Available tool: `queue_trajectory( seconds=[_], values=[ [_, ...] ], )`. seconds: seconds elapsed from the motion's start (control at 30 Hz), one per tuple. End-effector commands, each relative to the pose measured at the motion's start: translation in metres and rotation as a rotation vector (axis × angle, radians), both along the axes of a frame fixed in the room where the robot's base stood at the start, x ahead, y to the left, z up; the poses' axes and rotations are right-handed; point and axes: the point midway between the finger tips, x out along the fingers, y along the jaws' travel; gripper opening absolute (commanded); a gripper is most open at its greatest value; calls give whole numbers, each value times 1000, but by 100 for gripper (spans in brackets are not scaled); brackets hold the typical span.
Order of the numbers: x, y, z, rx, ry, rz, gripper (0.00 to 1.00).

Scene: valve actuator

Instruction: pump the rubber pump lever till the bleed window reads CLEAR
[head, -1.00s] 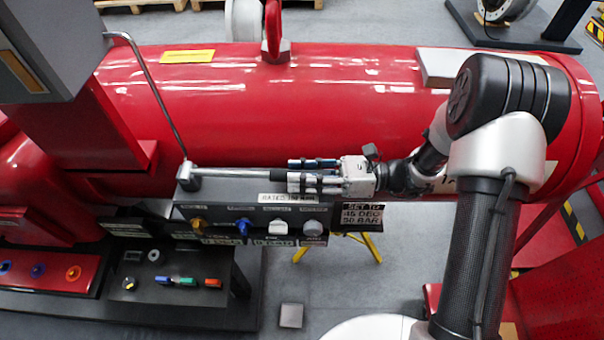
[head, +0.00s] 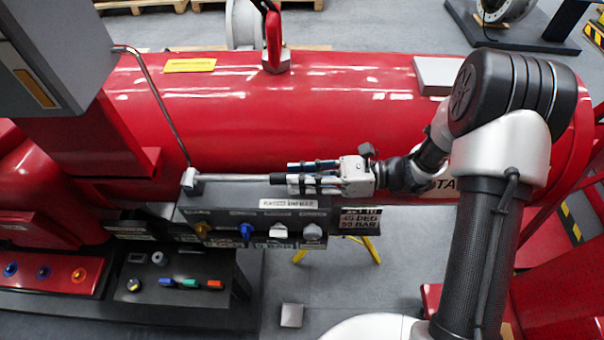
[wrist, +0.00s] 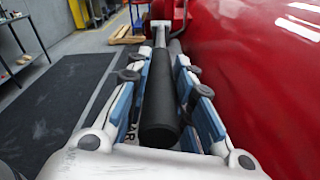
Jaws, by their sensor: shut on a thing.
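The pump lever is a bare metal rod (head: 235,178) running right from a pivot block (head: 190,180) to a black rubber grip (wrist: 161,100). In the head view the rod lies nearly level above the valve panel. My gripper (head: 300,179) is shut around the rubber grip, with one finger on each side of it in the wrist view (wrist: 162,95). The grip's near end sticks back between the fingers toward the palm. I cannot pick out a bleed window or any reading of CLEAR.
A grey panel below the lever carries several knobs, including a blue one (head: 247,230). A sign (head: 360,222) hangs at its right. The big red cylinder (head: 350,110) lies just behind the lever. A thin bent metal rod (head: 160,105) rises near the pivot.

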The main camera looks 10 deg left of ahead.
Motion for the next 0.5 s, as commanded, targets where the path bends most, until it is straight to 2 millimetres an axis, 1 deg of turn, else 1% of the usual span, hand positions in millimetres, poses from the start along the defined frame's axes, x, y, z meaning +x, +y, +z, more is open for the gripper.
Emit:
queue_trajectory(
  seconds=[0.03, 0.5],
  values=[
    [0, 1, 16, -18, -8, 2, 0],
    [-2, 10, 70, -222, -57, 3, 0]
  ],
)
